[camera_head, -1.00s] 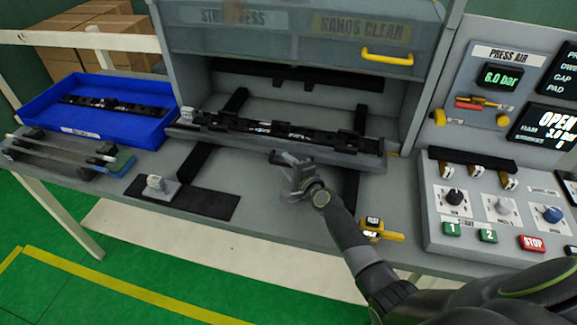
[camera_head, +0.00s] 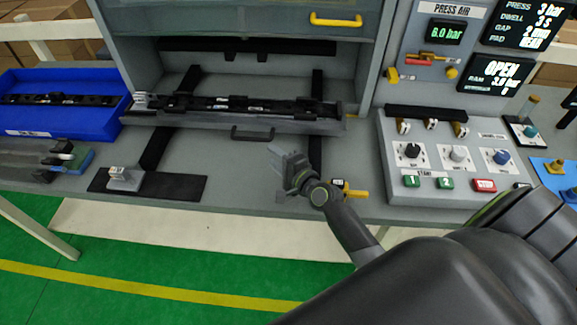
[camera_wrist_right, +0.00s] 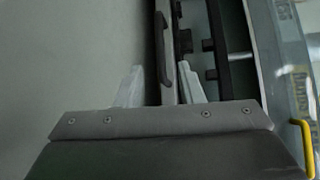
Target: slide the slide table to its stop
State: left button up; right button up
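The slide table (camera_head: 200,117) is a long grey tray with a black trim part (camera_head: 240,104) on it. It lies across two black rails (camera_head: 155,150) in front of the press opening, with a dark bar handle (camera_head: 252,133) on its front. The handle also shows in the wrist view (camera_wrist_right: 163,50). My right gripper (camera_head: 278,155) is just in front of the handle and to its right, apart from it in the head view. Its pale fingers stand apart in the wrist view (camera_wrist_right: 160,85), with nothing clearly held. My left gripper is out of view.
The press guard with a yellow handle (camera_head: 336,20) is above the opening. A blue bin (camera_head: 60,125) stands at left, and a small fixture on a black mat (camera_head: 185,187) at front left. The control panel (camera_head: 455,185) and a yellow tool (camera_head: 350,190) are at right.

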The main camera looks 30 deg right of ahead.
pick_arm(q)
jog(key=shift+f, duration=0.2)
pick_arm(e)
jog(key=shift+v, duration=2.8)
jog(key=shift+s+a, duration=0.1)
jog(key=shift+a, duration=0.05)
